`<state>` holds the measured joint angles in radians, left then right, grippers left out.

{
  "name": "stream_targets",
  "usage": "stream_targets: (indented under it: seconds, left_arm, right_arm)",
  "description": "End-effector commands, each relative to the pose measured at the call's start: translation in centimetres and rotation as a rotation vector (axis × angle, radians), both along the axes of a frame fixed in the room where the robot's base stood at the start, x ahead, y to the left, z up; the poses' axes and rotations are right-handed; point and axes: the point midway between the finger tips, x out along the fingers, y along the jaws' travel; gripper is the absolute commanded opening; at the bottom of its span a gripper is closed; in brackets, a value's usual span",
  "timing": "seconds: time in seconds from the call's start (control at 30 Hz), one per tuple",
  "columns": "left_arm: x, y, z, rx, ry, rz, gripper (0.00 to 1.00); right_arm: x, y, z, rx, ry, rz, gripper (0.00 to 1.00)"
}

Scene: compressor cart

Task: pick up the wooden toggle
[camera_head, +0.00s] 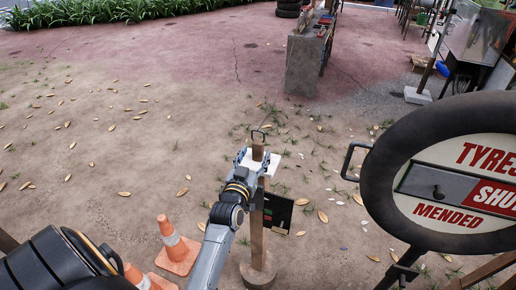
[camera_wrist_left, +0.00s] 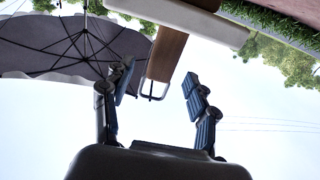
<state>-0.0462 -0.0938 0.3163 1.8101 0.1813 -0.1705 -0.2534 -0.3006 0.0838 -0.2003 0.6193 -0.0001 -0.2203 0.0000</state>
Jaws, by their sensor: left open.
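The wooden toggle (camera_head: 258,152) is a short brown piece with a thin wire loop on its end, at the top of a wooden post by a white board (camera_head: 289,163). My left gripper (camera_head: 256,156) is at the toggle, with a finger on each side in the head view. In the left wrist view the open fingers (camera_wrist_left: 158,76) flank the wire loop and the near end of the toggle (camera_wrist_left: 168,52). Gaps show on both sides, so no grip is visible. The toggle's far end is cut off by the white board there. My right gripper is not in view.
The wooden post (camera_head: 257,225) carries a dark panel (camera_head: 278,213) and stands on a round base. Orange cones (camera_head: 175,247) stand to its left. A round tyre sign (camera_head: 395,180) with a handle is on the right. Open leaf-strewn ground lies beyond.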

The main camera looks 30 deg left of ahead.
Motion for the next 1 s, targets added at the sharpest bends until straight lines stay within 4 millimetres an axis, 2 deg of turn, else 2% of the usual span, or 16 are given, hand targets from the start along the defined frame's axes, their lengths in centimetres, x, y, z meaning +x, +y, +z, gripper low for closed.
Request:
stream_targets:
  seconds: [0.13,0.3,0.6,0.67,0.9,1.0]
  left_arm:
    - [2.0,0.8,0.2,0.001,0.0,0.0,0.58]
    - [4.0,1.5,0.0,0.0,0.0,0.0,0.58]
    - [4.5,1.6,-0.2,0.0,0.001,0.0,0.58]
    - [4.5,1.6,-0.2,0.0,0.001,0.0,0.48]
    - [4.4,1.6,-0.2,0.0,0.001,0.0,0.0]
    - [4.4,1.6,-0.2,0.0,0.0,0.0,0.0]
  right_arm:
    - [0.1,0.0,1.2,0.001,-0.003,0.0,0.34]
    - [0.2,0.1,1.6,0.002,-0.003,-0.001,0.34]
    - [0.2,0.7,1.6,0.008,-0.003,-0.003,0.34]
    - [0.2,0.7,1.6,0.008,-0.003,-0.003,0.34]
    - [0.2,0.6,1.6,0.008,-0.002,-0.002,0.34]
    - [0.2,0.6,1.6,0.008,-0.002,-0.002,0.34]
